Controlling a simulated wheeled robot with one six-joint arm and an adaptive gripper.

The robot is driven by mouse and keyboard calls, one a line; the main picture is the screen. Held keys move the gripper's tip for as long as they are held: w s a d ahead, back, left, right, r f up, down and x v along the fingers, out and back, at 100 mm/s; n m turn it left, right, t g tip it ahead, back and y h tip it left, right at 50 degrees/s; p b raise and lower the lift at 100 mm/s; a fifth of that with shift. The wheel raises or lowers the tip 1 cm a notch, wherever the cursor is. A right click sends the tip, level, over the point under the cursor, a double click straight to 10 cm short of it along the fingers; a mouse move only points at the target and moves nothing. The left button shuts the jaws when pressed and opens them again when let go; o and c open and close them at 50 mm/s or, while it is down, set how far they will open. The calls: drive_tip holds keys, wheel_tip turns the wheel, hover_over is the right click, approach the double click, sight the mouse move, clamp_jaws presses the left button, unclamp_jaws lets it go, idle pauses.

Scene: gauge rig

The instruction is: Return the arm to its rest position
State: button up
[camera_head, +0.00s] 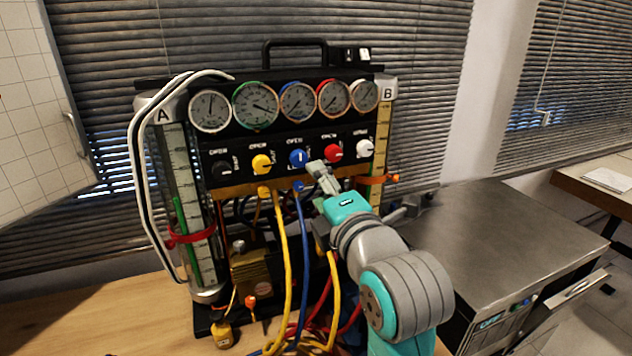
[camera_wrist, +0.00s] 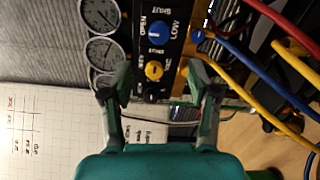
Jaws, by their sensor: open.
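My gripper (camera_head: 320,174) is in front of the gauge rig's black valve panel (camera_head: 238,154), just right of and below the blue knob (camera_head: 297,158) in the head view. In the wrist view my gripper (camera_wrist: 157,82) has its two fingers spread wide with nothing held between them. The yellow knob (camera_wrist: 153,70) shows in the gap between the fingers, and the blue knob (camera_wrist: 158,32) lies beyond the gap. The distance from fingertips to panel is hard to judge. My arm reaches up from the lower right of the head view.
A row of several round gauges (camera_head: 256,105) tops the panel. Red knob (camera_head: 333,152) and white knob (camera_head: 365,148) sit right of my gripper. Yellow hose (camera_head: 281,260) and blue hose (camera_head: 304,250) hang close beneath it. A grey metal cabinet (camera_head: 490,235) stands right.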

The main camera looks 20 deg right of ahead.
idle(0.4)
drive_tip(key=s+f+m+g, duration=0.1)
drive_tip(key=s+f+m, duration=0.3)
drive_tip(key=f, duration=0.6)
drive_tip(key=s+f+m, duration=0.3)
drive_tip(key=s+f, duration=0.2)
drive_tip(key=f, duration=0.5)
drive_tip(key=s+f+m+g, duration=0.1)
drive_tip(key=s+f+m, duration=0.3)
drive_tip(key=f, duration=0.5)
drive_tip(key=s+f+m, duration=0.2)
drive_tip(key=s+m, duration=0.1)
drive_tip(key=s, duration=0.6)
drive_tip(key=s+f+m, duration=0.3)
drive_tip(key=s, duration=0.7)
drive_tip(key=s+f+m+g, duration=0.1)
drive_tip(key=s+f+m, duration=0.2)
drive_tip(key=s, duration=0.7)
